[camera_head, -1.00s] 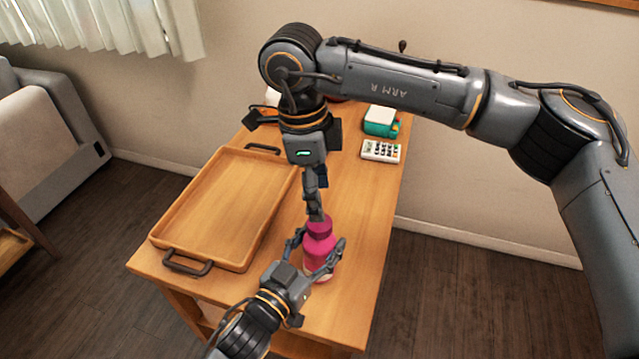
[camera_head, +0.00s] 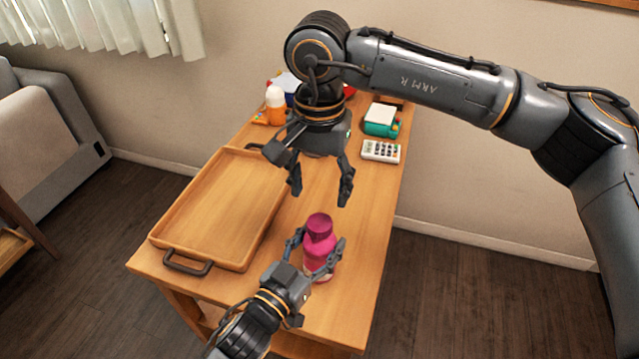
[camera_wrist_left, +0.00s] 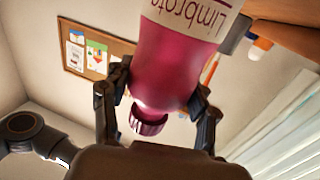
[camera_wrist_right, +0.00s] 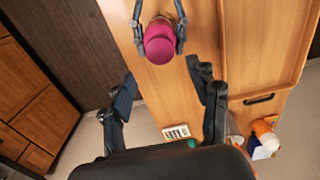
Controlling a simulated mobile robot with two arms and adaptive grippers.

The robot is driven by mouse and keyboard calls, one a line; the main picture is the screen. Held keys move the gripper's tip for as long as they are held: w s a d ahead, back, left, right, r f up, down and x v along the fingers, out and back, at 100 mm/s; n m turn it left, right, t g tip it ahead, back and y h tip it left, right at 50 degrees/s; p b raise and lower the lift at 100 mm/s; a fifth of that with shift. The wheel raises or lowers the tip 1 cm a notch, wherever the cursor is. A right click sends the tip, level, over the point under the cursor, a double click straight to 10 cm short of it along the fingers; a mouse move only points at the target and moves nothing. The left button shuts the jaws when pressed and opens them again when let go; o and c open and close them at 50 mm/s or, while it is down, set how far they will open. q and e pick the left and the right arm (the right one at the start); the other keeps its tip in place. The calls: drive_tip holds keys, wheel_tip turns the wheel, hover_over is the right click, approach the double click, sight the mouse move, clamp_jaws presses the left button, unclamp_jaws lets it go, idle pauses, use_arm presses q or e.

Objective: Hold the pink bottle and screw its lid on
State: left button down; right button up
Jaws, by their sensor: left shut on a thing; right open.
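The pink bottle (camera_head: 320,252) stands upright on the wooden table, with its darker pink lid (camera_head: 319,224) on top. In the left wrist view the bottle (camera_wrist_left: 178,65) appears upside down with the ribbed lid (camera_wrist_left: 148,123) at its neck; I cannot tell how tight the lid is. My left gripper (camera_head: 318,258) is shut around the bottle's body, a finger on each side. My right gripper (camera_head: 322,198) is open and empty, above and behind the bottle, apart from the lid. The right wrist view shows the lid (camera_wrist_right: 160,42) from above, beyond the open fingers.
A wooden tray (camera_head: 165,235) with dark handles lies left of the bottle. A calculator (camera_head: 381,151), a teal-and-white device (camera_head: 381,119) and an orange bottle with a white top (camera_head: 275,105) stand toward the back. The table is clear right of the bottle.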

sight(319, 222)
drive_tip(key=shift+f, duration=0.1)
drive_tip(key=shift+f, duration=3.95)
drive_tip(key=shift+c, duration=0.5)
